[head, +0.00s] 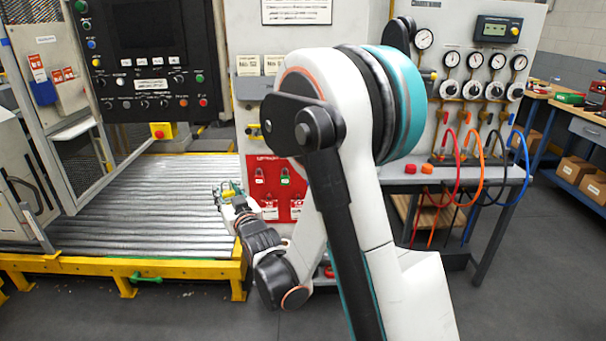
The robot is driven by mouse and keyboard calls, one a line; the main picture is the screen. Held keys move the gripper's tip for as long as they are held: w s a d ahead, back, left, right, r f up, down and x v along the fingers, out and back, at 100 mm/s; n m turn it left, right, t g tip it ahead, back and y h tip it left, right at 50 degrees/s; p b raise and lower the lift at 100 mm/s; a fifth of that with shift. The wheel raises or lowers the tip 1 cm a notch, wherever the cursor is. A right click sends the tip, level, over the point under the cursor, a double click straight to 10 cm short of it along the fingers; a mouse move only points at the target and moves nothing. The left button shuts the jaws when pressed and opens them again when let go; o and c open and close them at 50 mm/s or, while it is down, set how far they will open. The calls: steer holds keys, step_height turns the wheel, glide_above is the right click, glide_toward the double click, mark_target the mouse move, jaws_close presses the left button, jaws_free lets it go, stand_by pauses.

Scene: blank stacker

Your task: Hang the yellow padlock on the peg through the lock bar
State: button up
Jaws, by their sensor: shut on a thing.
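My gripper (235,200) is at the end of my arm, left of the red lockout board and in front of the grey roller bed. It is shut on a small yellow thing (237,187), which looks like the yellow padlock. Green and blue-grey shapes at the fingertips are too small to make out. The lock bar and its peg cannot be made out in this view. My arm hides part of the middle of the scene.
The red board (270,168) holds a red padlock (259,176) and a green padlock (285,180). A yellow frame (190,270) edges the roller bed (130,215). A black control panel (150,60) stands above it. A gauge bench with coloured hoses (467,185) stands right.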

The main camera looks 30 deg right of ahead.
steer(key=w+d+f+m+h, duration=0.2)
steer(key=d+f, duration=0.2)
steer(key=d, duration=0.6)
steer(key=w+d+f+m+h, duration=0.1)
steer(key=w+d+f+h, duration=0.15)
steer(key=d, duration=0.85)
steer(key=s+d+f+m+g+h, duration=0.1)
steer(key=d+f, duration=0.3)
steer(key=d, duration=0.6)
steer(key=s+d+f+m+g+h, duration=0.1)
steer(key=d+f, duration=0.4)
steer(key=d, duration=0.5)
steer(key=shift+s+d+f+m+g+h, duration=0.25)
steer(key=shift+s+m+h, duration=0.25)
steer(key=shift+s+h, duration=0.5)
steer(key=shift+w+d+r, duration=0.1)
steer(key=shift+w, duration=0.05)
